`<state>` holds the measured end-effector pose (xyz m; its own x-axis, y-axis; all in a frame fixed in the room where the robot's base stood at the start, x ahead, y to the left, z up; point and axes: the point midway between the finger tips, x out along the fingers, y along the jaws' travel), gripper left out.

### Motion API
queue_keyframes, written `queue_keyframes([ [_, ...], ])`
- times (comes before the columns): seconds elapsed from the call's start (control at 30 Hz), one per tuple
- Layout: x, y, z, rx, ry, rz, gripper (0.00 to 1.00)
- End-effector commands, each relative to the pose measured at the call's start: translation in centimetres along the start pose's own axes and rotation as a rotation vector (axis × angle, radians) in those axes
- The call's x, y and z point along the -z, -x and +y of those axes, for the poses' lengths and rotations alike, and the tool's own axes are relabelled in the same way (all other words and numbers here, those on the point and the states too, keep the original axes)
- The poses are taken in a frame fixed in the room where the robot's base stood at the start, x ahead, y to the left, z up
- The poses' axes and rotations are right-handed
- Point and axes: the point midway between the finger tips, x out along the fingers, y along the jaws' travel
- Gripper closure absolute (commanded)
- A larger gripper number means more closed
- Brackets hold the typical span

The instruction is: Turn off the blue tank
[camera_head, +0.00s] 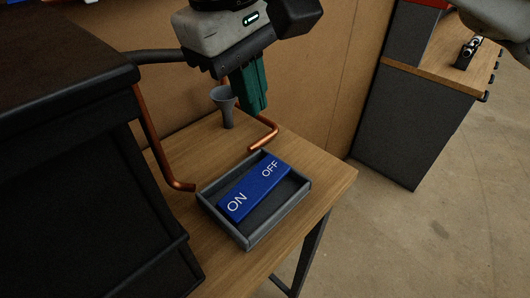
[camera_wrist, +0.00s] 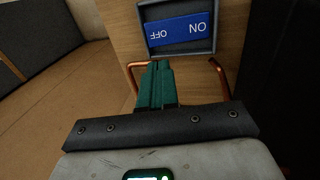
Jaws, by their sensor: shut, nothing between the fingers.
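A blue rocker switch (camera_head: 252,188) lettered ON at its near-left end and OFF at its far-right end sits in a grey housing (camera_head: 247,240) on a wooden table. It also shows in the wrist view (camera_wrist: 180,30), with OFF at left and ON at right. I cannot tell which end is pressed down. My gripper (camera_head: 254,112) has green fingers, shut and empty, pointing down behind the OFF end and apart from the switch. In the wrist view the closed fingertips (camera_wrist: 160,66) lie just below the housing, nearer the OFF side. No tank itself is recognisable.
Copper pipes (camera_head: 264,135) run beside the housing on both sides. A grey funnel-shaped piece (camera_head: 226,104) stands just left of my fingers. A large dark cabinet (camera_head: 75,130) fills the left. The table's right part (camera_head: 325,180) is clear.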

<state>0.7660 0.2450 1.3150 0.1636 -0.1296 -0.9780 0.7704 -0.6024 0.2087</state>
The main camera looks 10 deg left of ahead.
Motion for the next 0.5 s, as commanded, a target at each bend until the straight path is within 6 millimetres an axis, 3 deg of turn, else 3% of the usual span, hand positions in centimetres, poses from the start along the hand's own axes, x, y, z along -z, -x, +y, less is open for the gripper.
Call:
queue_keyframes([
  [0.17, 0.0, -1.2, 0.0, 0.003, 0.002, -0.002, 1.0],
  [0.5, -0.1, -7.3, 0.0, 0.002, 0.001, -0.002, 1.0],
])
